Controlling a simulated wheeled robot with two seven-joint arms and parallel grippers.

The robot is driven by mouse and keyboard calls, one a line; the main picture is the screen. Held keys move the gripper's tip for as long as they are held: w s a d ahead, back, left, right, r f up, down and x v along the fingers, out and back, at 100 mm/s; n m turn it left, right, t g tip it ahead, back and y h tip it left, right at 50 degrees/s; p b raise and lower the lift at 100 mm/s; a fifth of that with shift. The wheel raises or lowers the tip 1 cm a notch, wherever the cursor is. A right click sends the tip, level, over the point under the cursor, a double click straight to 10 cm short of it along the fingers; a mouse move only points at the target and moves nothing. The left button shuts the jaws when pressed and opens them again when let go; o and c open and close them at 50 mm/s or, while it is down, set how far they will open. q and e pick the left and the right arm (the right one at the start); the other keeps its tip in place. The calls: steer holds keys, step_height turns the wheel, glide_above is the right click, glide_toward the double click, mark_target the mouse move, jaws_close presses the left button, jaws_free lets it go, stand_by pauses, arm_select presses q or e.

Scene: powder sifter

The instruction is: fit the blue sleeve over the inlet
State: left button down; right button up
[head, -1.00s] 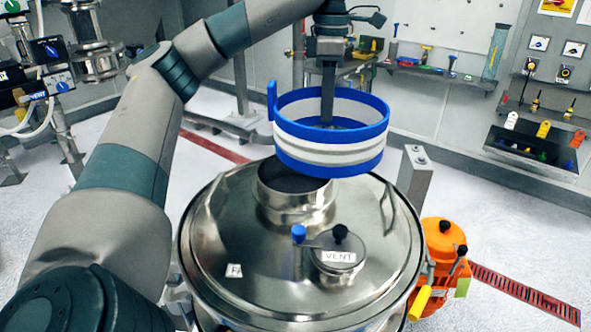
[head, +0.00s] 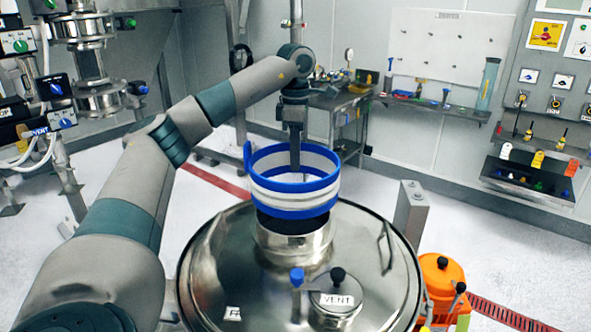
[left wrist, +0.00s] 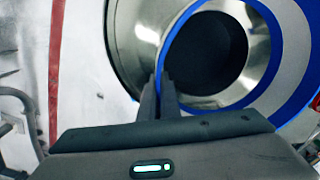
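The blue sleeve, a white and grey ring with blue rims (head: 295,213) and a blue tab at its left, hangs over the steel inlet (head: 292,241) on the round lid. The inlet's dark mouth shows just below the sleeve's front rim, so the sleeve looks to be above the inlet, not around it. My left gripper (head: 295,165) points down at the sleeve's far side and is shut on its wall. In the left wrist view, the fingers (left wrist: 166,92) pinch the blue rim (left wrist: 290,50), and the inlet mouth (left wrist: 205,52) shows through the ring. My right gripper is out of view.
The lid (head: 215,265) carries a vent cap (head: 337,298) with black knob, a blue-knobbed lever (head: 297,277) and a handle (head: 385,248). A grey post (head: 410,215) and an orange container (head: 440,285) stand right. A bench and tool shelves are behind.

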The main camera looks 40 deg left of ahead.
arm_select(q)
step_height(320, 180, down, 3)
steer(key=shift+r+p, duration=0.1)
steer(key=shift+p, duration=0.9)
steer(key=shift+f, duration=0.6)
steer(key=shift+f, duration=0.65)
steer(key=c, duration=2)
jaws_free()
